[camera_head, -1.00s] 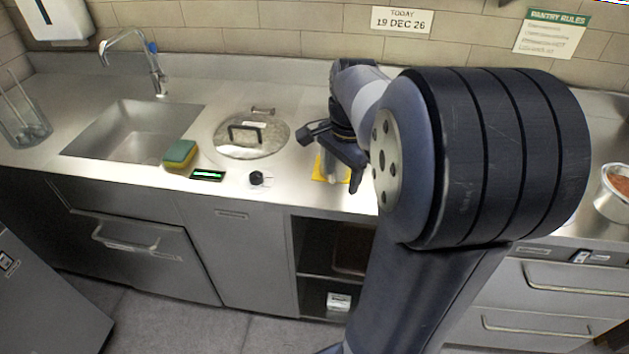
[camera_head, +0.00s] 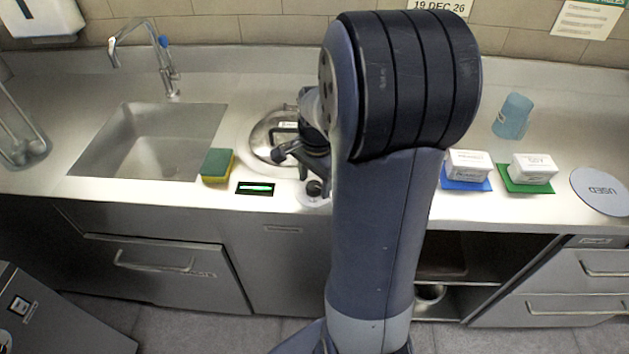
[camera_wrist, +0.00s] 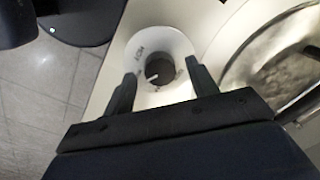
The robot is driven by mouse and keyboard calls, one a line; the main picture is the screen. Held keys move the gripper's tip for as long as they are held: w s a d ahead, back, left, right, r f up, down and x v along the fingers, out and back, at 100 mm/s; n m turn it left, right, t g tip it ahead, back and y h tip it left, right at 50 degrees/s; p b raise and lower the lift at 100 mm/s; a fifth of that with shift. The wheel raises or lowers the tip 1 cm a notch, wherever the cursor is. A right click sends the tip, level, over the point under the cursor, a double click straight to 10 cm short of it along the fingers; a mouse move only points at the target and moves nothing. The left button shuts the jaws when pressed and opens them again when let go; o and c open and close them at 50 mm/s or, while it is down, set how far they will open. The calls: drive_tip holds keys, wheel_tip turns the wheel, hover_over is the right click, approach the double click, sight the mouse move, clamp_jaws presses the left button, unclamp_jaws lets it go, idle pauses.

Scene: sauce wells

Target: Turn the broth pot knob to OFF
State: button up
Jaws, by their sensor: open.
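The broth pot knob (camera_head: 314,188) is a small black knob on the steel counter front, right of the display and below the lidded pot (camera_head: 262,140). In the wrist view the knob (camera_wrist: 160,69) sits on a pale round plate (camera_wrist: 143,99) with small lettering I cannot read surely. A white mark on the knob points to the lower left of that view. My gripper (camera_wrist: 161,71) is open, with one finger on each side of the knob; I cannot tell whether they touch it. In the head view my gripper (camera_head: 300,155) is just above the knob, and my arm hides part of the pot.
A display with a green bar (camera_head: 256,189) and a green-yellow sponge (camera_head: 217,166) lie left of the knob, near the sink (camera_head: 150,140).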

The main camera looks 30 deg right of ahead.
drive_tip(key=shift+f, duration=0.35)
drive_tip(key=shift+c, duration=0.4)
drive_tip(key=c, duration=0.9)
